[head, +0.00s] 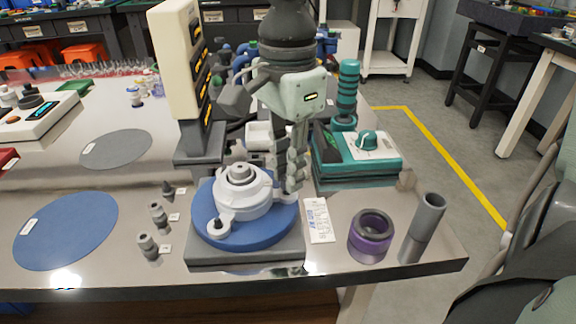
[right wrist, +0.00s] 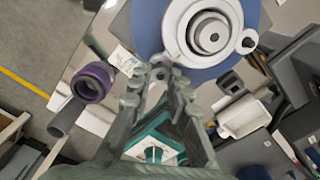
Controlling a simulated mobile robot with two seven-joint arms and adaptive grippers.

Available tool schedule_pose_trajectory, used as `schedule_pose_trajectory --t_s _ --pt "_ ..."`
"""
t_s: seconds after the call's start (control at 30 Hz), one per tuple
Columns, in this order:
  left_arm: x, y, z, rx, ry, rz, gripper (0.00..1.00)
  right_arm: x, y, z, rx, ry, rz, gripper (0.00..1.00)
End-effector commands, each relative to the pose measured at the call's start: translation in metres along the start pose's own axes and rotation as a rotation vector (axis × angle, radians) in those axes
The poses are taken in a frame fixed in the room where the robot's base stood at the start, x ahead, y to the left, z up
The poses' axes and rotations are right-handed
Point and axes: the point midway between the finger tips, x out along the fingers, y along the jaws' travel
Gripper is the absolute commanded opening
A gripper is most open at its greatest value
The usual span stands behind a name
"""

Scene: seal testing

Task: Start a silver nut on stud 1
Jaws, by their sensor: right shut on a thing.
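My right gripper (head: 291,185) points straight down at the right rear edge of the round blue base (head: 212,232). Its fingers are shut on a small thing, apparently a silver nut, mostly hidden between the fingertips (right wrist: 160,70). A white round flange (head: 242,200) with a grey centre boss sits on the base; the flange also shows in the right wrist view (right wrist: 186,38). A lug with a grey round top (head: 218,223) is at its front left. The stud near my fingers is hidden, so I cannot tell if the nut touches it.
Several small grey stepped parts (head: 157,213) stand left of the base. A white label card (head: 318,220), a purple ring (head: 370,236) and a grey tube (head: 422,228) are to the right. A teal instrument (head: 355,155) and a tall cream-and-grey tower (head: 178,75) stand close behind.

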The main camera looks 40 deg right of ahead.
Motion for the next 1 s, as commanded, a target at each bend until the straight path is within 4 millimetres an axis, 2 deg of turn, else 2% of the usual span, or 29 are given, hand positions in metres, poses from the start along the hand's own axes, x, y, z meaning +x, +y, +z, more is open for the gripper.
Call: schedule_pose_trajectory --t_s 1.0 --pt "0.0091 0.0021 0.0021 0.0 0.001 0.0 0.89 0.0062 -0.0001 -0.0001 0.0 0.0 0.0 0.0"
